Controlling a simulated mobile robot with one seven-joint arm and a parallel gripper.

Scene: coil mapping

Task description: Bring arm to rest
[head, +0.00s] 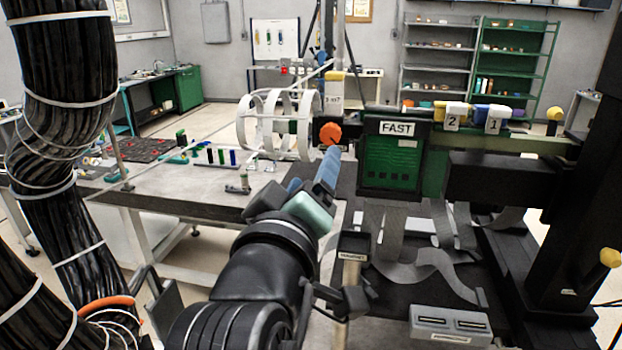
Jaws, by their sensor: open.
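My arm rises from the bottom middle of the head view. It ends in my gripper (312,169), which has blue fingers and a teal body. The fingers are apart and I see nothing held between them. An orange knob (330,133) shows just beyond the fingertips; I cannot tell whether they touch it. A white open-frame coil (275,125) is just behind and left of the knob. The arm hides part of the table edge and the floor below.
A green unit marked FAST (397,165) stands close right of my gripper, beside a black frame (570,190). A grey table (170,190) with small parts spreads left. A grey socket box (450,325) is at front right. Thick black cable bundles (65,90) fill the left.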

